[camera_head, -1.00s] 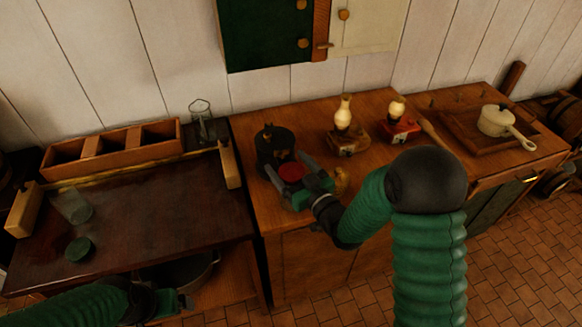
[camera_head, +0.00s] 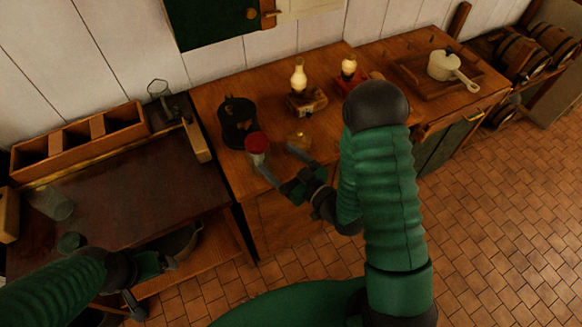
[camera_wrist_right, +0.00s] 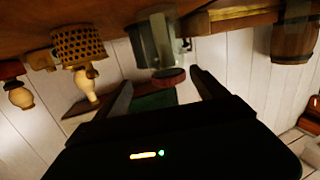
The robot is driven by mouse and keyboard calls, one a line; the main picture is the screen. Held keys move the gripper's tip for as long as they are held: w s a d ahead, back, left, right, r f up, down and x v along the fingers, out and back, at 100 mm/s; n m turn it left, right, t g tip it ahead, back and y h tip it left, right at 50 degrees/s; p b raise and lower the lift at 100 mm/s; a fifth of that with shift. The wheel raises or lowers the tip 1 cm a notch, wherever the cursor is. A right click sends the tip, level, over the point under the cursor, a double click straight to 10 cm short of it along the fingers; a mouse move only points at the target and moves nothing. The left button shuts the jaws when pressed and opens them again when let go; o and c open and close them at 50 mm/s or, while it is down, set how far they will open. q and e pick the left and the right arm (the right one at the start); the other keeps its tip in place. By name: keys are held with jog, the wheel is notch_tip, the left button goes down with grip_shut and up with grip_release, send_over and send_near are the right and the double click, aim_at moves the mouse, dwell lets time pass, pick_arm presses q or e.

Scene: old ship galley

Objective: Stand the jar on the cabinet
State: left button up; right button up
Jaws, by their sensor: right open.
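A clear glass jar with a red lid (camera_head: 257,146) stands upright on the wooden cabinet (camera_head: 222,97), near its front edge. The jar's glass (camera_wrist_right: 150,42) shows in the right wrist view, which looks upside down, with its red lid (camera_wrist_right: 168,78) ahead of the fingers. My right gripper (camera_head: 278,162) is open just in front of the jar. Its fingers are spread and nothing is held.
A black pot-like object (camera_head: 238,122) stands behind the jar. A cream pan (camera_head: 446,66) is farther right. A glass (camera_head: 52,205) lies on the left table by a green lid (camera_head: 70,243).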

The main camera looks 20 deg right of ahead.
jog(key=f+g+h, duration=0.1)
jog(key=w+f+g+h, duration=0.1)
jog(key=g, duration=0.1)
jog(key=shift+w+d+f, duration=0.15)
jog(key=shift+d, duration=0.2)
jog(key=s+r+m+g+h, duration=0.1)
jog(key=s+m+g+h, duration=0.2)
jog(key=s+g, duration=0.7)
jog(key=s, duration=0.6)
jog(key=shift+r+m+g, duration=0.25)
jog(key=shift+m+g, duration=0.05)
dwell(0.5)
